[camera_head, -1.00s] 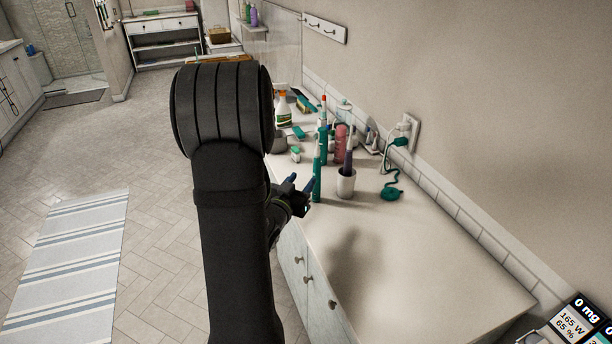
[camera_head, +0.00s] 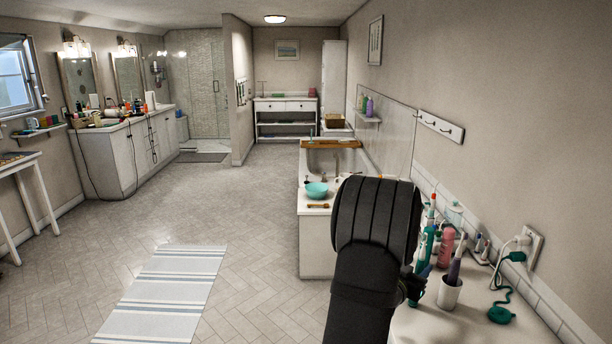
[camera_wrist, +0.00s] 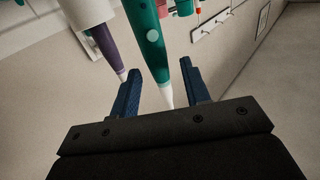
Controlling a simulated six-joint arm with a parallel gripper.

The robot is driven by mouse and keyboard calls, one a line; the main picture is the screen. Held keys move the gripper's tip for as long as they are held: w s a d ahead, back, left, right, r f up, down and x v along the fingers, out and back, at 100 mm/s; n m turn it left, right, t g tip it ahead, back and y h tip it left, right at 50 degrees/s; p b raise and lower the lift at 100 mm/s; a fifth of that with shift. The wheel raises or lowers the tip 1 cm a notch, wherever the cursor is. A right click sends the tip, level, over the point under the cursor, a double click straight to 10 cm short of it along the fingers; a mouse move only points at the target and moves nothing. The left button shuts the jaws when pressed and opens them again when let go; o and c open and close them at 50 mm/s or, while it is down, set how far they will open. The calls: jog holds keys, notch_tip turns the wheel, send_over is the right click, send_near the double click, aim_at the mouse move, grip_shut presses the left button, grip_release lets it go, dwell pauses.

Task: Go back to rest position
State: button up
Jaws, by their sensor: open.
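My gripper (camera_wrist: 165,95) is open in the wrist view, with its two blue fingers apart. The pale tip of a teal toothbrush-like item (camera_wrist: 150,40) shows between the fingers, and I cannot tell whether it touches them. A purple-handled item (camera_wrist: 107,48) in a white cup is just left of the fingers. In the head view my black arm stands at the lower right and hides most of the gripper, which is beside the counter's left edge near the teal item (camera_head: 425,245) and the white cup (camera_head: 449,294).
The counter (camera_head: 470,325) holds a pink bottle (camera_head: 446,247) and a coiled teal cord (camera_head: 501,313) plugged into the wall outlet (camera_head: 530,245). A bathtub with a turquoise bowl (camera_head: 316,189) is beyond. The floor left of my arm is open, with a striped rug (camera_head: 165,295).

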aim_at(421, 254)
jog(key=x, duration=0.2)
jog(key=shift+w+d, duration=0.25)
jog(key=shift+d, duration=0.1)
jog(key=shift+a+r, duration=0.1)
jog(key=shift+r, duration=1.55)
